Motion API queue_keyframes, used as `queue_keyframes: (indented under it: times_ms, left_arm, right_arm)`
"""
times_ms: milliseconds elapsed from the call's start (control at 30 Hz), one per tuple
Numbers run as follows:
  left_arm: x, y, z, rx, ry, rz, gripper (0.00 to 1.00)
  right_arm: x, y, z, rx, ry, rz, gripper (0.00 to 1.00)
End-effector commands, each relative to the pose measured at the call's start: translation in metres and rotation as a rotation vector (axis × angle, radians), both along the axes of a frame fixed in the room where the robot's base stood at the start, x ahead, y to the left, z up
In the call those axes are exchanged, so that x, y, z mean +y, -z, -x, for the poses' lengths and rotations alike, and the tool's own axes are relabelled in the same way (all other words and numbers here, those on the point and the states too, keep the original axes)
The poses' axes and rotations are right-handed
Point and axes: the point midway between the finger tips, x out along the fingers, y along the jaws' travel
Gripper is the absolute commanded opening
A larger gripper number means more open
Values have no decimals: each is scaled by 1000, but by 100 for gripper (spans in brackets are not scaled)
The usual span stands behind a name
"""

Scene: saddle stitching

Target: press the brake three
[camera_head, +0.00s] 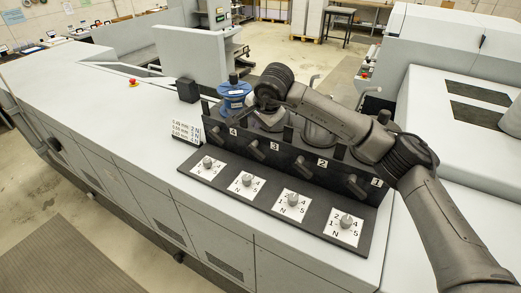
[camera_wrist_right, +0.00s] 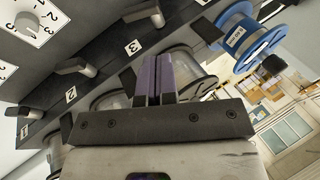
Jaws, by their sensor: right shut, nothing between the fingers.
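Brake three (camera_head: 255,150) is a dark lever on the upright black panel, beside the label "3" (camera_head: 275,146). In the right wrist view the lever (camera_wrist_right: 145,12) sticks out near the top edge, above the label. My right gripper (camera_wrist_right: 160,68) is shut and empty, with its purple-faced fingers together below and right of label 3. The fingers look apart from the lever. My left gripper is out of view.
The other brake levers stand along the panel, with white numbered dials (camera_head: 292,205) in front on a black base. A blue wire spool (camera_head: 235,95) stands behind the panel, beside my wrist, with clear spools (camera_wrist_right: 185,66) next to it. The white machine top (camera_head: 110,90) at left is mostly bare.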

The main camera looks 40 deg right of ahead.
Motion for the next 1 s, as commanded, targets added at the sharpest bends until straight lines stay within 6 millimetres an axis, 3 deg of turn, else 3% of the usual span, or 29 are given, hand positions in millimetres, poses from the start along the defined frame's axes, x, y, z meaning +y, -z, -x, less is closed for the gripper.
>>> queue_keyframes:
  times_ms: [233,833,1000]
  left_arm:
    - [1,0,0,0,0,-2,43]
    - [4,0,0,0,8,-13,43]
    - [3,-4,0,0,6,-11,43]
  right_arm:
    - [-18,9,29,209,-109,167,0]
    - [-18,10,29,224,-187,199,0]
    - [-20,20,26,227,-186,198,0]
